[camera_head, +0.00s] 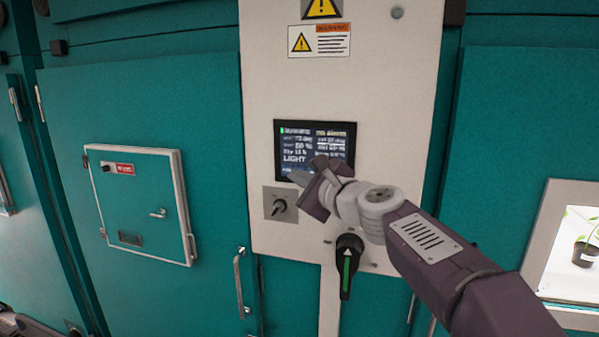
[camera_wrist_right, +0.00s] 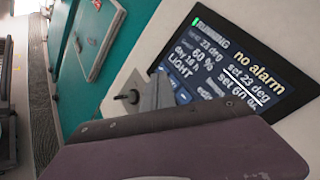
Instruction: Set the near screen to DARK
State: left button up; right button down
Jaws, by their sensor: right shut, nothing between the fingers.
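The near screen (camera_head: 300,142) is a dark display on the white panel. It reads LIGHT in large letters at its lower left in the head view. The screen also shows in the wrist view (camera_wrist_right: 235,62), tilted, with "RUNNING", "no alarm", 23 deg, 60 % and LIGHT. My right gripper (camera_head: 293,177) is shut and empty, its tip at the screen's lower left edge. In the wrist view the grey fingertip (camera_wrist_right: 155,93) overlaps the screen's lower left corner; I cannot tell whether it touches. The arm hides the screen's lower right part. My left gripper is not in view.
Below the screen are a small rotary knob (camera_head: 280,205) and a large black switch with a green mark (camera_head: 347,265). Warning labels (camera_head: 319,41) sit above. Teal doors, a hatch (camera_head: 140,203) and a handle (camera_head: 239,283) are left. A lit window with a plant (camera_head: 585,250) is right.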

dwell(0.7)
jog(key=shift+w+d, duration=0.1)
jog(key=shift+w, duration=0.35)
jog(key=shift+w+d, duration=0.1)
jog(key=shift+w, duration=0.15)
dwell(0.4)
jog(key=shift+s, duration=0.15)
jog(key=shift+s+a, duration=0.2)
jog(key=shift+s, duration=0.35)
jog(key=shift+s+a, duration=0.25)
jog(key=shift+s, duration=0.55)
jog(key=shift+s+a, duration=0.25)
jog(key=shift+s, duration=0.5)
jog(key=shift+s+a, duration=0.25)
jog(key=shift+s, duration=0.55)
dwell(0.7)
